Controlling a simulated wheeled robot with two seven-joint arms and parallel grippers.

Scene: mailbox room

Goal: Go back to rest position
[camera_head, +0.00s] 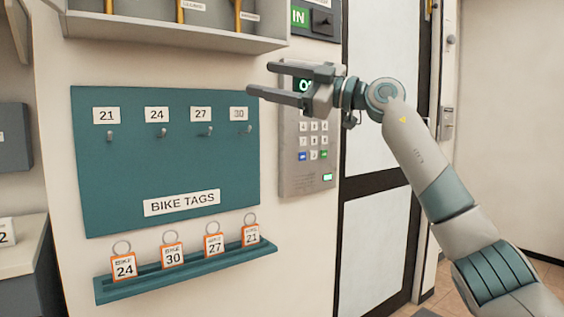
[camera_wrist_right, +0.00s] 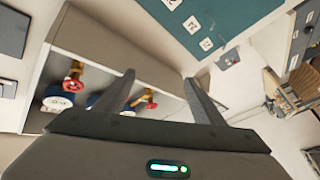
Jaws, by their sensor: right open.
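My right gripper (camera_head: 262,80) is open and empty in the head view, raised in front of the wall at the upper middle. Its fingers point left, near the upper right corner of the teal bike tags board (camera_head: 165,170). In the right wrist view the two fingers (camera_wrist_right: 160,95) stand apart with nothing between them. My right arm reaches up from the lower right corner. My left gripper does not show.
A keypad panel (camera_head: 310,170) is partly covered by the gripper. Tags 24, 30, 27 and 21 stand on a teal ledge (camera_head: 190,276); the board's hooks are bare. A shelf (camera_head: 170,38) hangs above. A framed door (camera_head: 375,150) is behind my arm.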

